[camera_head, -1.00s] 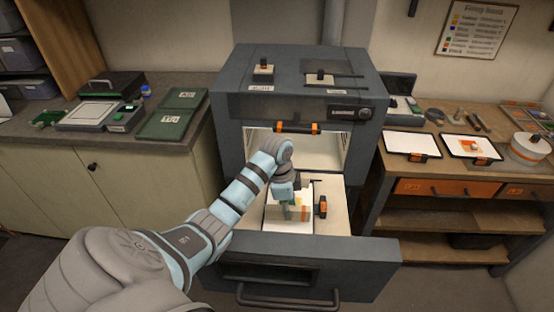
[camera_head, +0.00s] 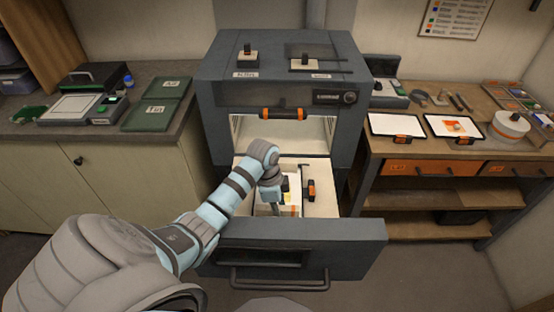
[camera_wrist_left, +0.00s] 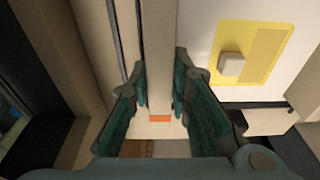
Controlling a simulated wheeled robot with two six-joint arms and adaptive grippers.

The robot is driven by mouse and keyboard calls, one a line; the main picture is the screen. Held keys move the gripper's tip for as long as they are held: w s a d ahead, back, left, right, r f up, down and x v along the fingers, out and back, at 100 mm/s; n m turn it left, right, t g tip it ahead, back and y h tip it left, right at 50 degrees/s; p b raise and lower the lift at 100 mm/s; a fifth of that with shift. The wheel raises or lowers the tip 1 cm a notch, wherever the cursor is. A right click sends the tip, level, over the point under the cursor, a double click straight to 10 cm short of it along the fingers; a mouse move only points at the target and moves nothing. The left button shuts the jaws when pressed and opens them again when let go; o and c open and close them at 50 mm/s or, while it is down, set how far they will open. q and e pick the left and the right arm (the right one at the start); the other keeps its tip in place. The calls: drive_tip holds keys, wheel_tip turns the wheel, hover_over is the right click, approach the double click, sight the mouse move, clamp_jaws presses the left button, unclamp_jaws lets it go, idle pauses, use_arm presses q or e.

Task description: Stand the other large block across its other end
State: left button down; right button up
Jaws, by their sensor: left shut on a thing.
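My left gripper (camera_head: 273,207) reaches down into the open drawer (camera_head: 320,202) of the grey kiln-like cabinet. In the left wrist view its green-padded fingers (camera_wrist_left: 162,98) are shut on a long pale block (camera_wrist_left: 160,50), which runs upward out of that view. Beside the block lies a white sheet (camera_wrist_left: 275,35) with a yellow patch and a small pale knob (camera_wrist_left: 232,64) on it. An orange patch shows past the block's lower end. In the head view the arm hides much of the drawer's contents, and I cannot make out another large block. My right gripper is not in view.
A black and orange clamp-like piece (camera_head: 309,190) is at the right in the drawer. The grey cabinet (camera_head: 280,80) stands behind, its chamber open. White panels (camera_head: 396,125) lie on the right bench, and green boards (camera_head: 155,115) on the left counter.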

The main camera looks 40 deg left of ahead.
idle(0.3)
use_arm(q)
drive_tip(key=c, duration=1.4)
unclamp_jaws()
drive_tip(key=shift+r, duration=3.45)
